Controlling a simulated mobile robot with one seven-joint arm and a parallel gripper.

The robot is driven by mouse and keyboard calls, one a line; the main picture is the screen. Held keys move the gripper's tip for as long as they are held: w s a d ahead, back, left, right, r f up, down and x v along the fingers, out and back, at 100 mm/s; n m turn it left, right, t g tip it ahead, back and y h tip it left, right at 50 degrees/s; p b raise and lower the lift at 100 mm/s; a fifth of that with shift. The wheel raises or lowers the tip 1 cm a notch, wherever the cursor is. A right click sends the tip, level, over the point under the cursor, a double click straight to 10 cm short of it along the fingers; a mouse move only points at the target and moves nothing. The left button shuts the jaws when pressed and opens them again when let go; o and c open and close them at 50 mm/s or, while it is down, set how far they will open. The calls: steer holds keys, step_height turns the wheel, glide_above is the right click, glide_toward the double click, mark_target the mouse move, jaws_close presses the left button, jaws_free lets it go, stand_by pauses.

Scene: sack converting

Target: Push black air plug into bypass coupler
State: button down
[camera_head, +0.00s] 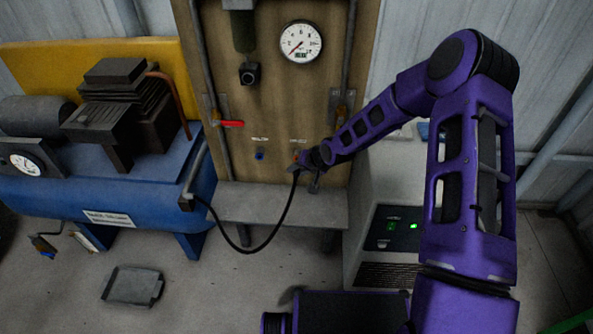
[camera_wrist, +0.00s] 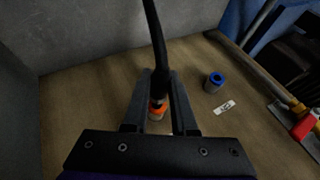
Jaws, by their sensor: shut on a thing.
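My gripper (camera_head: 298,166) is at the lower part of the wooden board, by the right of two small couplers. In the wrist view my gripper (camera_wrist: 158,106) is shut on the black air plug (camera_wrist: 157,92) at the end of a black hose. An orange coupler (camera_wrist: 157,113) shows between the fingertips, directly in line with the plug. I cannot tell whether the plug is inside it or just in front. A blue coupler (camera_wrist: 214,82) stands empty to the right, and also shows in the head view (camera_head: 260,154). The small labels are too blurred to read, so which coupler is the bypass is unclear.
The black hose (camera_head: 275,235) hangs in a loop from the blue compressor tank (camera_head: 150,200) to my gripper. A red valve handle (camera_head: 231,124) and a gauge (camera_head: 301,42) are on the board (camera_head: 270,100). A grey cabinet (camera_head: 385,190) stands close on the right.

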steer(key=shift+w, duration=1.05)
stand_by(0.7)
steer(key=c, duration=0.6)
jaws_free()
steer(key=shift+c, duration=0.2)
steer(key=shift+d, duration=0.1)
